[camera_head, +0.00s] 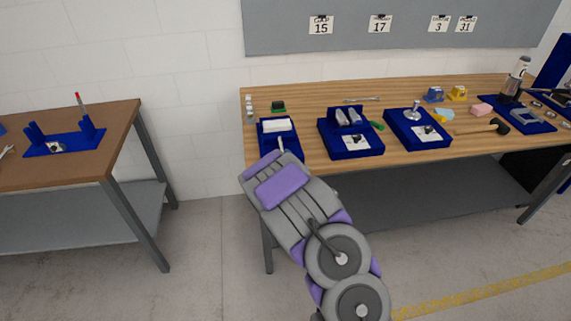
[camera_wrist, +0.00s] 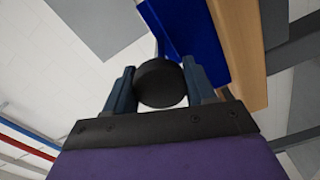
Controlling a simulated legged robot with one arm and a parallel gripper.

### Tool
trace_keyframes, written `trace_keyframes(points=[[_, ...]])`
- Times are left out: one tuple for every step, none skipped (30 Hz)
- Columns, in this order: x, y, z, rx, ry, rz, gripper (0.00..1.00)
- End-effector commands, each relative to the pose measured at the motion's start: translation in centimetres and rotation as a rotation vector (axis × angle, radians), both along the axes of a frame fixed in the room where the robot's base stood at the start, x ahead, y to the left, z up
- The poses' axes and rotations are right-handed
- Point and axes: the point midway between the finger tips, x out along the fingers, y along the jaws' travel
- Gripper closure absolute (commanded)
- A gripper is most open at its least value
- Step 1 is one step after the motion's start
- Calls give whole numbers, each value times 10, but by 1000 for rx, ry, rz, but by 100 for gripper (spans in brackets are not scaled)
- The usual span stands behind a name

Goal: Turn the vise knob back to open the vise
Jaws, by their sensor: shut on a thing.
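The black round knob (camera_wrist: 160,84) sits between the two dark blue-grey fingers of my gripper (camera_wrist: 158,72) in the wrist view. The fingers are shut on it from both sides. A blue face (camera_wrist: 196,38) lies just beyond the knob. In the head view the blue vise fixture (camera_head: 264,138) stands at the left end of the wooden bench, with a white block (camera_head: 277,125) in it. My purple and grey arm reaches up to its front edge and hides the knob and most of the gripper there. The gap between the vise jaws cannot be made out.
The wooden bench (camera_head: 330,88) carries a blue tray with grey parts (camera_head: 351,145) and another blue tray (camera_head: 417,133) to the right of the vise. A small green-black item (camera_head: 278,106) lies behind it. A brown table (camera_head: 70,130) stands apart at the left.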

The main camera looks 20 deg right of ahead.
Motion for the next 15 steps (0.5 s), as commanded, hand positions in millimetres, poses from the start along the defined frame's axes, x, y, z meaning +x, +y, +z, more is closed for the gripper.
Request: trace_keyframes(points=[[1,3,0,-1,0,7,76],[1,3,0,0,-1,7,76],[1,3,0,0,-1,7,76],[1,3,0,0,-1,7,76],[1,3,0,0,-1,7,76],[1,3,0,0,-1,7,76],[1,3,0,0,0,8,76],[1,3,0,0,0,8,76],[1,3,0,0,0,8,42],[1,3,0,0,0,8,39],[1,3,0,0,0,8,36],[1,3,0,1,0,7,33],[1,3,0,1,-1,6,30],[0,2,0,1,-1,6,27],[0,2,0,1,0,5,23]])
